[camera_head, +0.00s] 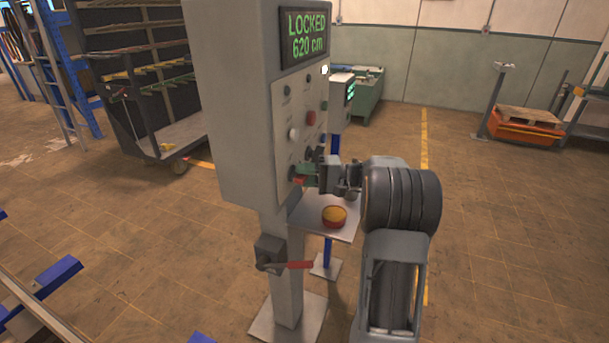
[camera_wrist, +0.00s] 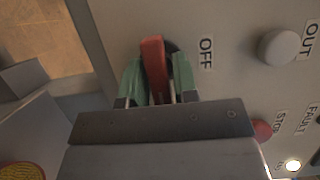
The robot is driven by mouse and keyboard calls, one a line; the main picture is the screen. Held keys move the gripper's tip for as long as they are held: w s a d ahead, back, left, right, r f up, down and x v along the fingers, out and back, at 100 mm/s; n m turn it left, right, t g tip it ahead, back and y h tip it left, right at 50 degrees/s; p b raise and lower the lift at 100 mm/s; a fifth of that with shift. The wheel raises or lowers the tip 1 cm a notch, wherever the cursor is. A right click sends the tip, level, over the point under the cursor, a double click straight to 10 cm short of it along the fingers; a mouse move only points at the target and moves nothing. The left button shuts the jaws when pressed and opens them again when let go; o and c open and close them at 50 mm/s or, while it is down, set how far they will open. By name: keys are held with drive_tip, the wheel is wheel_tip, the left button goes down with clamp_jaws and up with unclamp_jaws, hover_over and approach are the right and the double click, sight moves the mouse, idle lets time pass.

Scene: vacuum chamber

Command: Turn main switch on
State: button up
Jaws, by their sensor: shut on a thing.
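The main switch's red handle (camera_wrist: 153,65) shows in the wrist view, beside the printed word OFF on the grey panel. My gripper (camera_wrist: 157,82) has its two green fingers on either side of this handle and is shut on it. In the head view my gripper (camera_head: 307,175) is at the lower part of the cabinet's control face, with a bit of the red handle (camera_head: 299,181) showing. The cabinet (camera_head: 236,100) has a display (camera_head: 304,36) reading LOCKED 620 cm. The handle's base is partly hidden.
A white knob (camera_wrist: 278,46) marked OUT, a red button (camera_wrist: 262,130) near STOP and a lit lamp (camera_wrist: 292,165) are close by. A red lever (camera_head: 300,265) sticks out from the post.

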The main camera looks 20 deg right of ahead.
drive_tip(key=o, duration=0.7)
drive_tip(key=b+v, duration=0.1)
drive_tip(key=v, duration=1.3)
drive_tip(key=shift+b, duration=0.4)
drive_tip(key=shift+w, duration=0.1)
wheel_tip(320, 180, down, 7)
drive_tip(key=m+h, duration=0.4)
drive_tip(key=s+a+f+g+h, duration=0.5)
drive_tip(key=s+a, duration=0.1)
drive_tip(key=a, duration=0.3)
drive_tip(key=shift+s+a+r+n+t+h+p, duration=0.15)
drive_tip(key=shift+s+a+r+n+h+p, duration=0.35)
drive_tip(key=shift+s+a+r+n+h, duration=1.1)
drive_tip(key=shift+s+a+r+n+t+h+p, duration=0.35)
drive_tip(key=shift+s+a+n+h, duration=0.5)
drive_tip(key=shift+s+a+n, duration=1.75)
drive_tip(key=shift+s+a+r+n+h+p, duration=0.55)
drive_tip(key=shift+s+a+r+h, duration=0.5)
drive_tip(key=shift+a, duration=2.15)
